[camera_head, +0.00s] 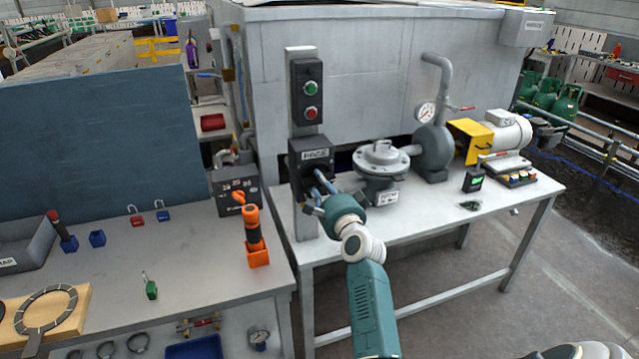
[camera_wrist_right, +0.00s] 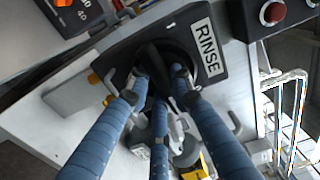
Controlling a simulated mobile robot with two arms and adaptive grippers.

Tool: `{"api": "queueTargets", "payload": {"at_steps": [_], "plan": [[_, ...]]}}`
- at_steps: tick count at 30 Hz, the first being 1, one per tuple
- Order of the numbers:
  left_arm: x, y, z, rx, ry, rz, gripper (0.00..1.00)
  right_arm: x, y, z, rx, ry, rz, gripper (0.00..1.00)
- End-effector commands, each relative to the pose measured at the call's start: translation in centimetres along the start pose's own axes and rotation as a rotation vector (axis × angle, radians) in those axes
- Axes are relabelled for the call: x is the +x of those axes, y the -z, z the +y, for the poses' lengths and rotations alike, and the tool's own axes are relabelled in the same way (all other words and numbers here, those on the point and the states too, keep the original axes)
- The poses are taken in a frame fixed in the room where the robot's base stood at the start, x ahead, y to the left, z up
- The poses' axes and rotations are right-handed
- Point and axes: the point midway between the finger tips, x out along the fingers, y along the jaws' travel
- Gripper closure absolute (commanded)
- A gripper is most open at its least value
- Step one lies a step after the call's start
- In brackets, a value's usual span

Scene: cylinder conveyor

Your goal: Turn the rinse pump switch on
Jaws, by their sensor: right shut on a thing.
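The rinse pump switch is a black box (camera_head: 313,152) with a label on a grey upright post at the left end of the pump table. In the right wrist view its label reads RINSE, and the switch box (camera_wrist_right: 237,55) has a dark round knob (camera_wrist_right: 152,58) on its face. My right gripper (camera_head: 313,185) reaches the front of the box from below. In the right wrist view its blue fingers (camera_wrist_right: 155,85) are shut around the knob. The fingers partly hide the knob, so I cannot tell its turned position. My left gripper is not in view.
Above the switch is a box with a green button (camera_head: 310,88) and a red button (camera_head: 311,113). A flanged grey housing (camera_head: 382,160) stands close to the right of my gripper. An orange-and-black tool (camera_head: 254,235) stands on the left bench. A large grey tank (camera_head: 385,60) is behind.

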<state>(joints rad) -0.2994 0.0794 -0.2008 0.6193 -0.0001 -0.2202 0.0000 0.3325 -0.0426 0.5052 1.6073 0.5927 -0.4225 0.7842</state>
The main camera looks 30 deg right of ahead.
Motion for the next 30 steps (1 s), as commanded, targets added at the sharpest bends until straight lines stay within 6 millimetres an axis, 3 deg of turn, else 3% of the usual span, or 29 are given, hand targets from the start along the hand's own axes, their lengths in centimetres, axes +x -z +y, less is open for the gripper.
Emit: {"api": "queueTargets", "payload": {"at_steps": [8, 30], "plan": [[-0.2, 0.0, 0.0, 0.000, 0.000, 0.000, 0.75, 0.0, 0.2, 0.0, -0.169, -0.002, 0.000, 1.00], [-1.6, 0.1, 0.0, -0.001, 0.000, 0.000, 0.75, 0.0, 0.5, -0.2, -0.866, -0.003, -0.002, 1.00]]}}
